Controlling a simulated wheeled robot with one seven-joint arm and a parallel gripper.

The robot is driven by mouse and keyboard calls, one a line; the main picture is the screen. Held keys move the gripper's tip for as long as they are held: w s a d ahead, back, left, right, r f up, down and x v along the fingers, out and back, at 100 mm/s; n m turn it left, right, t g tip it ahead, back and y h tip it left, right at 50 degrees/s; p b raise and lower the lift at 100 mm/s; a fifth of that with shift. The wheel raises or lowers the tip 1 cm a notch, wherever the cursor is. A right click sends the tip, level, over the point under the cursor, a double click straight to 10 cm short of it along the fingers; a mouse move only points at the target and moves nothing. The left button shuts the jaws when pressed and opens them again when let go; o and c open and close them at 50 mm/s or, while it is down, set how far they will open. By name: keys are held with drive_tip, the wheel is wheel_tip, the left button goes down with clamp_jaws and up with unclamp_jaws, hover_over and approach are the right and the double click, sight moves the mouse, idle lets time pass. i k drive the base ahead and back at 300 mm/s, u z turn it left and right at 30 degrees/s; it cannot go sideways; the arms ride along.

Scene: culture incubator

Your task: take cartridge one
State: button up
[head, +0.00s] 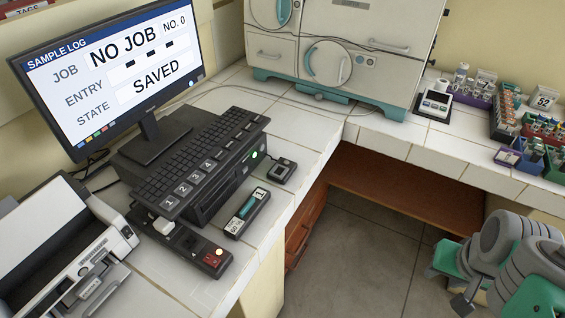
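Cartridge one appears to be the small dark block (247,213) with a white "1" label and a teal stripe. It lies flat on the white tiled counter, in front of the black console and apart from it. A second, smaller white label is on its near end. My arm is folded at the lower right, well away from the cartridge and off the counter. A small dark piece (464,303) beside the arm may be my gripper; its fingers cannot be made out. Nothing is seen touching the cartridge.
A black console (220,185) with keyboard, a monitor (112,70) reading "NO JOB" and "SAVED", a dark device (212,258) with a red display, a small dark box (280,170) and a printer (75,265) crowd the counter. An incubator (335,50) stands behind. Open floor (375,250) lies right.

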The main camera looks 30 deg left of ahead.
sight(234, 228)
drive_tip(key=i, duration=1.15)
drive_tip(key=u, duration=4.95)
drive_tip(key=i, duration=0.5)
drive_tip(key=z, duration=0.05)
